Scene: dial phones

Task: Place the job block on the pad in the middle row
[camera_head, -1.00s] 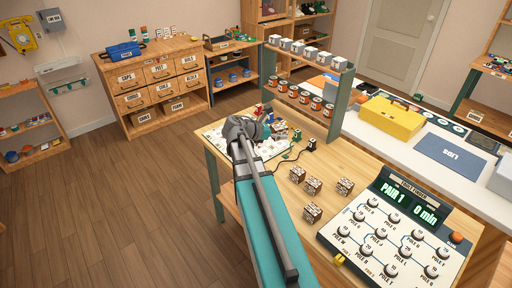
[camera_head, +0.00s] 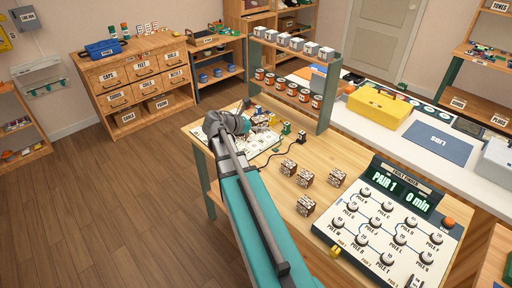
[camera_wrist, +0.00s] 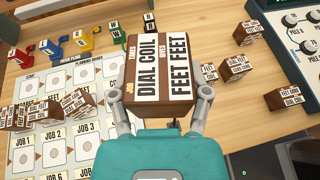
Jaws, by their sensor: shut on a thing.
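In the wrist view my gripper (camera_wrist: 160,92) is shut on the job block (camera_wrist: 163,68), a brown block with white labels reading "DIAL COIL" and "FEET FEET". It appears held above the right side of the planner board (camera_wrist: 107,104), with bench wood beyond. The board has rows of white pads, including JOB 1 (camera_wrist: 22,157), JOB 2 (camera_wrist: 55,152) and JOB 3 (camera_wrist: 88,147). Smaller brown blocks (camera_wrist: 43,111) lie across its left part. In the head view my gripper (camera_head: 240,124) is over the board (camera_head: 262,141); the held block is hard to make out there.
Several loose brown blocks (camera_head: 305,206) sit on the bench right of the board. A control panel (camera_head: 372,245) reads "PAIR 1" and "0 min". Small coloured pieces (camera_wrist: 85,39) stand along the board's far edge. A green-sided rack (camera_head: 325,95) rises behind.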

